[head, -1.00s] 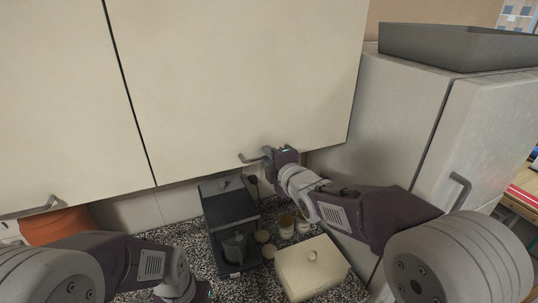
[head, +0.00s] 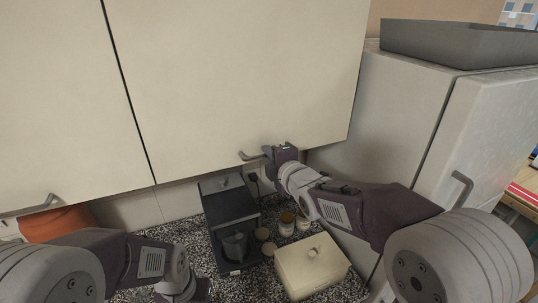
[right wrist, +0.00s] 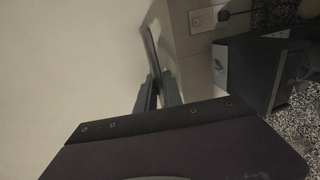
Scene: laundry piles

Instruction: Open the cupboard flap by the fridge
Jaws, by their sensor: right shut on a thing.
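The cream cupboard flap (head: 240,80) by the fridge hangs above the counter and looks closed or nearly so. Its grey bar handle (head: 250,156) is at the flap's lower edge. My right gripper (head: 268,153) is at the right part of this handle and shut on it. In the right wrist view the handle (right wrist: 149,48) runs up from between the dark fingers (right wrist: 157,88), beside the cream flap. My left arm is low at the left of the head view; its gripper's fingers are not visible. The fridge (head: 405,120) stands to the right of the flap.
A second cupboard flap (head: 60,90) with its own handle (head: 35,207) is at the left. Below, the speckled counter (head: 195,236) holds a black coffee machine (head: 228,205), a cream lidded box (head: 312,268) and small jars (head: 287,224). A grey tray (head: 455,45) sits on the fridge.

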